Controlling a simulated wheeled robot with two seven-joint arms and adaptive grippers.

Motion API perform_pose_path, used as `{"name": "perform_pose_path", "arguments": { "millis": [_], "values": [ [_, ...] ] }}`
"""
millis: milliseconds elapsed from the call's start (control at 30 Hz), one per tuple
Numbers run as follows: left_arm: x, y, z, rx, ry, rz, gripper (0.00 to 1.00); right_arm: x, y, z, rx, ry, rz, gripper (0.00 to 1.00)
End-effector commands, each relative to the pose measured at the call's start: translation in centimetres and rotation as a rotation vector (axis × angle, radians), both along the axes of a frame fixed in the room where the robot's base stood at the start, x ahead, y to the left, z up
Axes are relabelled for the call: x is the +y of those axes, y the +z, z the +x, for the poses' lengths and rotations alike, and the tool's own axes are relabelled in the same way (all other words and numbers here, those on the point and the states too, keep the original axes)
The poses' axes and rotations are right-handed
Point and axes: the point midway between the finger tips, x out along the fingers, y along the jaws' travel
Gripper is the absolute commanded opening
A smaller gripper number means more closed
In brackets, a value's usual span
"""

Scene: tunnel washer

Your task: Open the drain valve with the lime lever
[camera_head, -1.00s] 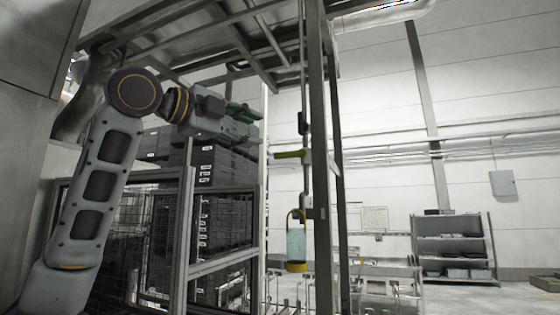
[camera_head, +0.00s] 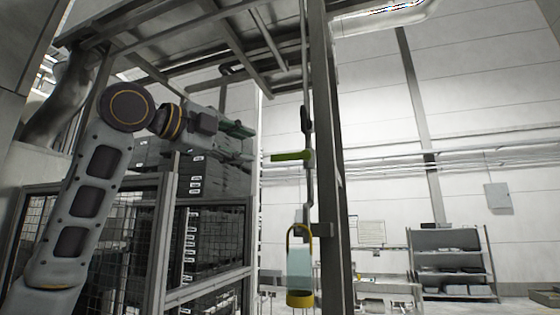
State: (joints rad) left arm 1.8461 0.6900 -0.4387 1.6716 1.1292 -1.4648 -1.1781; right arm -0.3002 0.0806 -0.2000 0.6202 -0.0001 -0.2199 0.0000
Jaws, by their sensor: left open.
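The lime lever (camera_head: 291,156) sticks out to the left from a thin vertical pipe beside a grey post, near the middle of the head view. It lies about level. My left gripper (camera_head: 250,143) is to the left of the lever, its fingers pointing right towards the lever's free end. It is open and empty, with a small gap in the picture between its tips and the lever. Depth between them is hard to judge. My right gripper is not in view.
A yellow-framed holder with a pale clear container (camera_head: 300,268) hangs below the lever. The grey post (camera_head: 333,190) stands just right of it. Dark stacked crates (camera_head: 205,178) and a mesh fence (camera_head: 125,240) lie behind my left arm. A shelf rack (camera_head: 450,262) stands far right.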

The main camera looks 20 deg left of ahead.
Motion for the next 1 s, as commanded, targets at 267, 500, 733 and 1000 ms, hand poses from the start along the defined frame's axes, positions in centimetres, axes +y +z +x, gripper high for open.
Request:
{"name": "perform_pose_path", "arguments": {
  "millis": [267,500,733,1000],
  "values": [
    [0.0,0.0,0.1,0.000,0.000,0.000,0.41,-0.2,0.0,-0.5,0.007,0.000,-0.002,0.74],
    [-0.6,0.1,1.2,0.002,-0.001,0.001,0.41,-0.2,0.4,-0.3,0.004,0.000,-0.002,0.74],
    [-1.6,0.1,3.6,0.002,-0.001,0.000,0.41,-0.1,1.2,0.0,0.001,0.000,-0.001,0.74],
    [-3.1,0.2,6.8,0.002,-0.001,0.000,0.41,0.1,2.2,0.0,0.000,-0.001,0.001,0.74]
  ]
}}
